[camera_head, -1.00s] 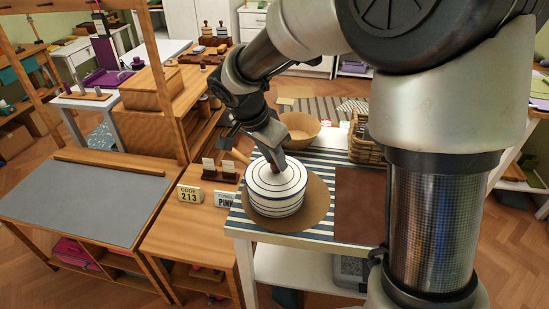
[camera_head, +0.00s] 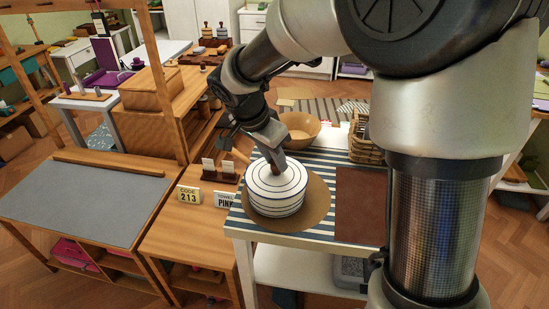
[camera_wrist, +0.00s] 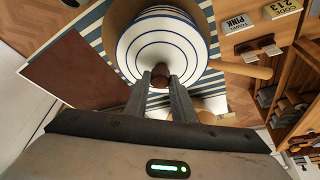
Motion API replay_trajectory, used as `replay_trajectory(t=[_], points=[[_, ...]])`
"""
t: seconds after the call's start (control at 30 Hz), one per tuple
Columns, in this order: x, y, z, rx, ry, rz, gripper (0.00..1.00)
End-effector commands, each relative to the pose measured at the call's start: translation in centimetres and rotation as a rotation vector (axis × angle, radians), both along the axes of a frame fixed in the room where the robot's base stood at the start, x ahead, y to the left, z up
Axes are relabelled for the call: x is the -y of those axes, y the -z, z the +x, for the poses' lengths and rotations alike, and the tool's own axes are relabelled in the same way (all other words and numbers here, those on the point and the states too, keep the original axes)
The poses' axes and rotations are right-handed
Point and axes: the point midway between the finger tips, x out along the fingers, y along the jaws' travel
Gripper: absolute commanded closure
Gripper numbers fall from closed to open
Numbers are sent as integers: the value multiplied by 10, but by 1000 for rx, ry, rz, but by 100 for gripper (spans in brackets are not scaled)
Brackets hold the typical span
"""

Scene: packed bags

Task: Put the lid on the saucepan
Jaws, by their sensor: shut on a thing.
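The white saucepan (camera_head: 276,209) with dark blue bands stands upright on a round brown mat (camera_head: 318,207). Its wooden handle (camera_wrist: 240,68) shows in the wrist view. The white lid (camera_head: 258,180) with blue rings lies over the saucepan's top, looking level and lined up with the rim; I cannot tell whether it is fully seated. My gripper (camera_head: 277,169) is above the lid's middle. In the wrist view its fingers (camera_wrist: 160,84) are shut on the lid's brown knob (camera_wrist: 160,70). The saucepan's inside is hidden.
The mat lies on a blue-and-white striped cloth (camera_head: 330,161) on a white table. Behind are a tan bowl (camera_head: 302,128) and a wicker basket (camera_head: 362,140). A brown placemat (camera_head: 358,205) lies to the right. Small signs (camera_head: 224,200) stand on the wooden table to the left.

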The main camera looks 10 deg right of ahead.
Motion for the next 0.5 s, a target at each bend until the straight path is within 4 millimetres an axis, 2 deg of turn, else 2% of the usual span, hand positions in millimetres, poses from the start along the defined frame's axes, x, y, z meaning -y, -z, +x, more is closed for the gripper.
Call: replay_trajectory(t=[0.47,0.5], points=[[0,6,1,1,0,0,100],[0,5,1,1,0,0,72]])
